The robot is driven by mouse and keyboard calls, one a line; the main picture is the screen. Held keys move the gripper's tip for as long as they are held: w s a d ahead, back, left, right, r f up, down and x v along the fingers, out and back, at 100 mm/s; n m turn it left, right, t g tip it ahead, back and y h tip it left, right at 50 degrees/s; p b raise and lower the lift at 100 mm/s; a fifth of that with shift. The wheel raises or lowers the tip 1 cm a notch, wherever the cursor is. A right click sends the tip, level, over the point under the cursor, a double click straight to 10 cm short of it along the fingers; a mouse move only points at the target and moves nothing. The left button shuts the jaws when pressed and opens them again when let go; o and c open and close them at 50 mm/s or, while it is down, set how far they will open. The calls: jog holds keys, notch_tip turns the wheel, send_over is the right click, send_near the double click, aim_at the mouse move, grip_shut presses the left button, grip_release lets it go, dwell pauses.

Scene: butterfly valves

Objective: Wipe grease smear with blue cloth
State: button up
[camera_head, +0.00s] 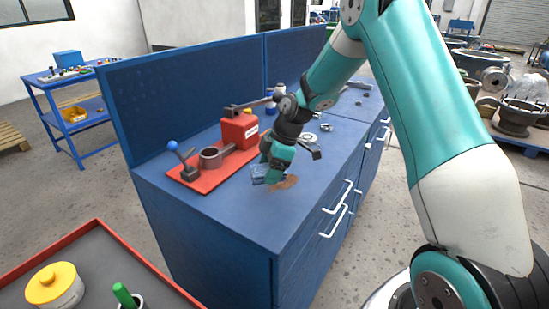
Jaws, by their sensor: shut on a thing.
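My gripper (273,170) is low over the blue bench top (235,215), shut on the blue cloth (259,175). Only part of the cloth shows, at the left of the fingers. A brown grease smear (287,182) lies on the bench top, right beside the cloth and partly behind the fingertips. I cannot tell whether the cloth presses on the surface or hangs just above it.
A red fixture (240,130) on a red base plate, with a blue-knobbed lever (172,146), stands left of my gripper. Small metal parts (326,127) lie behind. A grey tray with a red rim (97,222) holds a yellow-lidded jar (54,286) in front. The near bench top is clear.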

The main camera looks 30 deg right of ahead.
jog(key=shift+r+p, duration=0.4)
jog(key=shift+r, duration=0.6)
